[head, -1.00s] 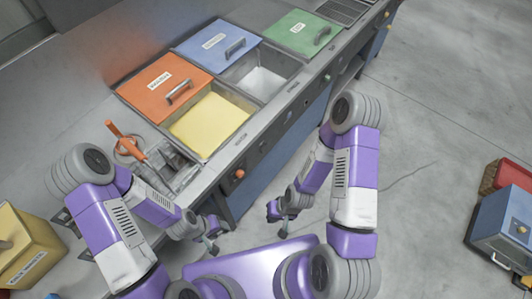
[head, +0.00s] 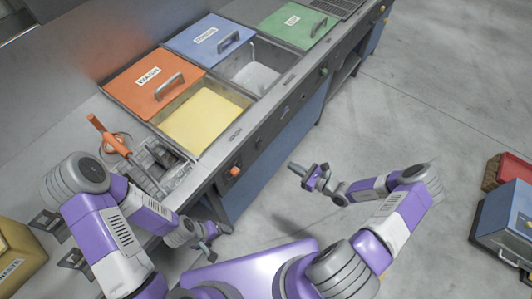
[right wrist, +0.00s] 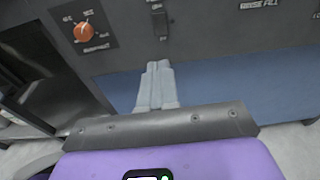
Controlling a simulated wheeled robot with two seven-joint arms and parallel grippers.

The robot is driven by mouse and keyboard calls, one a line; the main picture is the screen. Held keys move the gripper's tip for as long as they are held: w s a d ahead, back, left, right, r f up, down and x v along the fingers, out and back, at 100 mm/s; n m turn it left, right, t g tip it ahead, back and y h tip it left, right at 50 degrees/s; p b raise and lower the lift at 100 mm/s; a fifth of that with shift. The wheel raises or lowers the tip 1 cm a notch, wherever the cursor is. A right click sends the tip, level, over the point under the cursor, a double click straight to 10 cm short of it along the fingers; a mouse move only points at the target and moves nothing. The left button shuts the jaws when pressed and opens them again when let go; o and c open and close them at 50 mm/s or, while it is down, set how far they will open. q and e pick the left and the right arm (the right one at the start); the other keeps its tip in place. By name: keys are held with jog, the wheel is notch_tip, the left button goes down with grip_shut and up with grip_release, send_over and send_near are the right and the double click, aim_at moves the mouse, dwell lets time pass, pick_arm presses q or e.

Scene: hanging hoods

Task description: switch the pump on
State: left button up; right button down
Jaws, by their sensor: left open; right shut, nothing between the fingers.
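The front panel of the counter carries controls, and I cannot read a pump label on any of them. An orange knob (head: 235,171) sits on the panel in the head view and shows at the upper left of the right wrist view (right wrist: 83,32). A small dark switch (right wrist: 160,19) is right of the knob. My right gripper (head: 293,167) is shut and empty, in front of the panel and apart from it in the head view. In the right wrist view its fingers (right wrist: 155,82) point toward the panel, below the switch. My left gripper (head: 219,242) is open and empty near the counter's front edge.
Tanks with an orange lid (head: 150,88), a blue lid (head: 205,42) and a green lid (head: 297,24) line the counter. An orange-handled tool (head: 112,140) stands at the left. A blue box (head: 505,232) is on the floor right. Floor before the panel is clear.

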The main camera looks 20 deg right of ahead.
jog(key=shift+w, duration=0.1)
jog(key=b, duration=0.2)
send_near(259, 146)
jog(key=w+a+f, duration=0.2)
jog(key=w+a, duration=0.1)
jog(key=w, duration=0.1)
jog(key=shift+b+x, duration=0.35)
jog(key=shift+x, duration=0.45)
jog(key=shift+f, duration=0.1)
